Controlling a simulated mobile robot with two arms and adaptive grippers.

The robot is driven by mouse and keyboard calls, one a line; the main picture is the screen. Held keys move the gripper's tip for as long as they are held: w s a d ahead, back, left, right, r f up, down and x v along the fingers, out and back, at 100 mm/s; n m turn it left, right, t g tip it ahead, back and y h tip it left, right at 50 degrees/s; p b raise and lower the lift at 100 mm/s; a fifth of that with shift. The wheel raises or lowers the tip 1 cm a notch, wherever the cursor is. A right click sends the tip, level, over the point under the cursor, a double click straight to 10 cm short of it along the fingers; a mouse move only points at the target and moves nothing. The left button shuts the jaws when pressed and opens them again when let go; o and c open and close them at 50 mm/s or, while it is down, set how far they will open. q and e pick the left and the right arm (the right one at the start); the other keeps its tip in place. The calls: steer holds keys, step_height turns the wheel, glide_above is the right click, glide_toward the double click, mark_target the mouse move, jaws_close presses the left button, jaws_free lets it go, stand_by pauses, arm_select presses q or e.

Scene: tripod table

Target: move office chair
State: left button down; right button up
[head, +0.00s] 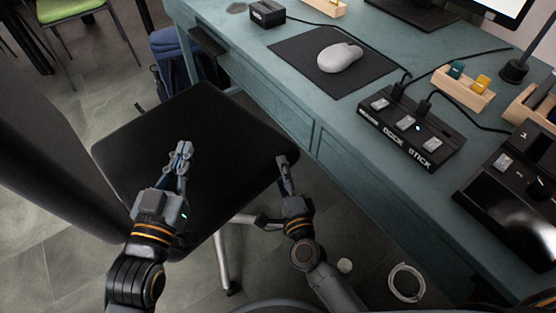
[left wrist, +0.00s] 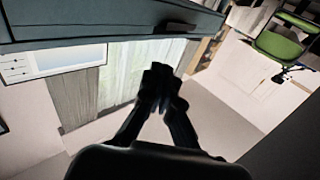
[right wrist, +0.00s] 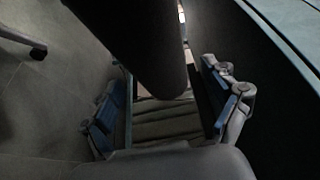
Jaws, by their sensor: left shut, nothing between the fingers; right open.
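The office chair stands beside the desk, with its black seat (head: 215,130) in the middle of the head view and its dark backrest (head: 45,135) at the left. Its metal leg (head: 222,255) shows below the seat. My left gripper (head: 182,155) is shut and empty above the seat; its closed fingers also show in the left wrist view (left wrist: 160,85). My right gripper (head: 284,168) is open at the seat's right corner. In the right wrist view, a dark rounded edge, seemingly the seat (right wrist: 145,45), reaches between its spread fingers (right wrist: 165,105). Contact cannot be told.
The teal desk (head: 375,185) runs close along the chair's right side. It carries a mouse (head: 340,57) and a dock (head: 410,130). A blue bag (head: 180,60) is on the floor behind. A green chair (head: 65,8) stands at the back left. A coiled cable (head: 407,283) lies at front right.

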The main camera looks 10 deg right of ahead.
steer(key=s+d, duration=0.1)
steer(key=s, duration=0.5)
steer(key=shift+s, duration=0.35)
steer(key=shift+s+d, duration=0.1)
